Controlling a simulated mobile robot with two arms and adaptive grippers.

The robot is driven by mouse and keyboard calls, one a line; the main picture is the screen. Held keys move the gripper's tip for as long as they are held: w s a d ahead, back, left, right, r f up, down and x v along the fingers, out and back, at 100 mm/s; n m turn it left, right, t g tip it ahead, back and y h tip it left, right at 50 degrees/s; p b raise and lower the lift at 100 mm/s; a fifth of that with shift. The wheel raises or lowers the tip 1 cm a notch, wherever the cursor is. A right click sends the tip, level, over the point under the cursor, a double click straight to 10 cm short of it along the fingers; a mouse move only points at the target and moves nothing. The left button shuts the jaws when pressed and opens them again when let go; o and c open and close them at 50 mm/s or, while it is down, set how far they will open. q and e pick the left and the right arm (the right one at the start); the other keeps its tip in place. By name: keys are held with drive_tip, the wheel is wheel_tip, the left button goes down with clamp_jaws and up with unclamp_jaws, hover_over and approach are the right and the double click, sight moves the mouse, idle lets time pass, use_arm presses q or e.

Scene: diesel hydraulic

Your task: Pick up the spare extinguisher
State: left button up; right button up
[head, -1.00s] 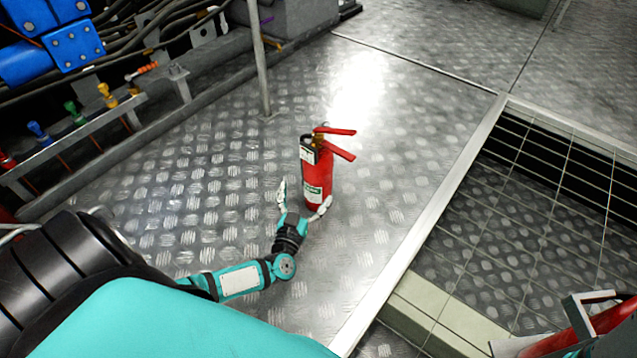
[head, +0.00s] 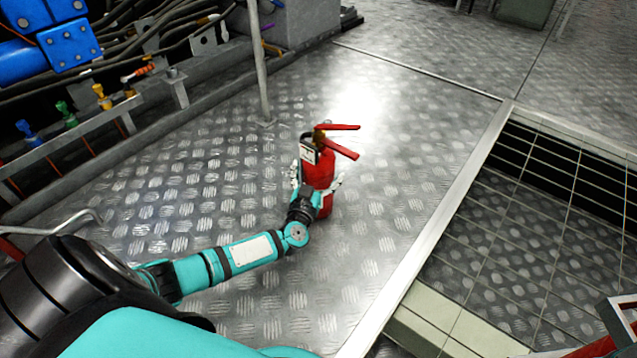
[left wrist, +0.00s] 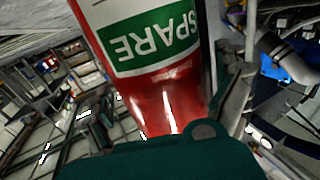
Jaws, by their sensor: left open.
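The spare extinguisher (head: 319,170) is red with red handle levers and stands upright on the metal tread-plate floor. In the left wrist view the extinguisher (left wrist: 155,85) fills the upper middle, with a green "SPARE" label. My left gripper (head: 318,184) is open, with its fingers on either side of the extinguisher's body. One finger (left wrist: 232,85) shows close along its right side in the wrist view. Whether the fingers touch it I cannot tell. My right gripper is not in view.
A thin grey post (head: 259,65) stands behind the extinguisher. A rail with coloured valves (head: 70,150) and blue machinery (head: 50,35) are at the left. A grated floor opening (head: 540,220) lies to the right. Tread-plate floor around the extinguisher is clear.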

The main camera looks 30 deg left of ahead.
use_arm(q)
drive_tip(key=c, duration=1.5)
drive_tip(key=shift+w+r, duration=0.1)
drive_tip(key=shift+r, duration=0.25)
drive_tip(key=shift+c, duration=0.6)
